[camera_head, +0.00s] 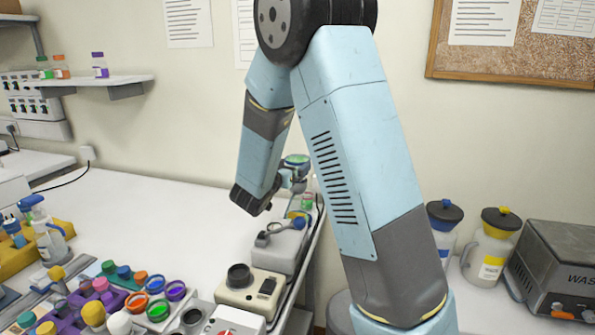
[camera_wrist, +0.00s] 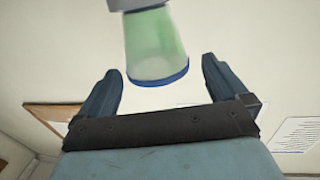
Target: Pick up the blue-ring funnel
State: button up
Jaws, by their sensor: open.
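In the wrist view a pale green, see-through vessel with a blue rim (camera_wrist: 157,50) widens toward that rim. Its narrow end meets a grey part at the picture's top edge. I cannot tell for sure whether it is the blue-ring funnel. My gripper (camera_wrist: 162,85) is open, its two fingers spread, with the blue rim seen between them and no clear contact. In the head view a blue ring (camera_head: 155,284) sits in the group of coloured rings at the lower left. My gripper is small and partly hidden there, beside a green-topped thing (camera_head: 297,159).
Grey-and-cream devices (camera_head: 284,246) line the bench's right edge below my arm. Coloured-cap bottles crowd the lower left. Two jugs (camera_head: 490,248) and a metal washer box (camera_head: 557,272) stand at the right. The middle of the white bench (camera_head: 150,215) is clear.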

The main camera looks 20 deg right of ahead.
aim_at(298, 158)
jog(key=x, duration=0.5)
jog(key=shift+s+f, duration=0.1)
jog(key=shift+s, duration=0.05)
jog(key=shift+c, duration=0.5)
jog(key=c, duration=0.8)
jog(key=shift+r, duration=0.55)
notch_tip(298, 158, up, 3)
jog(key=shift+f, duration=0.25)
jog(key=s+r, duration=0.9)
jog(key=s, duration=0.5)
jog(key=shift+a+r, duration=0.25)
